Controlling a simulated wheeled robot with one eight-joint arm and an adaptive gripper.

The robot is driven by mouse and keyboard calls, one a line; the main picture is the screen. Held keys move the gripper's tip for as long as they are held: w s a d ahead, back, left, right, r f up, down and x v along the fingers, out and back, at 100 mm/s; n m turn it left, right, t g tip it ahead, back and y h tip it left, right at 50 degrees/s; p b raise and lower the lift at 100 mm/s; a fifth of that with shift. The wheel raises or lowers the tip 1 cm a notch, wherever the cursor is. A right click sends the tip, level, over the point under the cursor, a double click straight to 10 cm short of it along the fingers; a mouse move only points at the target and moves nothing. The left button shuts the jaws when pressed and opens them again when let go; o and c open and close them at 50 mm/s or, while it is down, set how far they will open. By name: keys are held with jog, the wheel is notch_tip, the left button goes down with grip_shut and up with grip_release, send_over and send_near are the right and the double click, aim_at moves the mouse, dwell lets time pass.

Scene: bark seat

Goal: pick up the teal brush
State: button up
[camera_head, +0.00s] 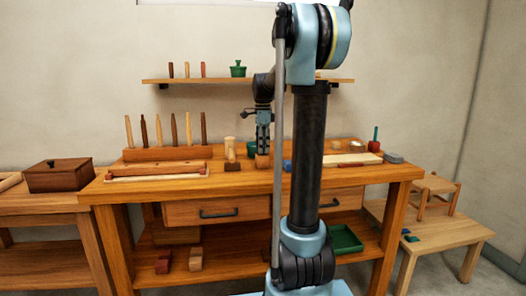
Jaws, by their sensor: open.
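My gripper (263,148) is open and hangs pointing down over the back half of the workbench (180,190), just above a small wooden block (262,161). I cannot make out a teal brush for certain. A dark teal piece (252,148) shows just left of my gripper, partly hidden by it. Small teal and green pieces (411,239) lie on the low table at the right. My arm hides part of the bench's middle.
A pale peg on a dark block (231,154) stands left of my gripper, and a blue block (287,165) lies right of it. A rack of upright sticks (165,153) stands at the back left. A red pot with a green handle (374,146) stands at the right.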

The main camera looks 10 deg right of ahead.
grip_shut()
dwell(0.3)
notch_tip(320, 180, up, 18)
dwell(0.6)
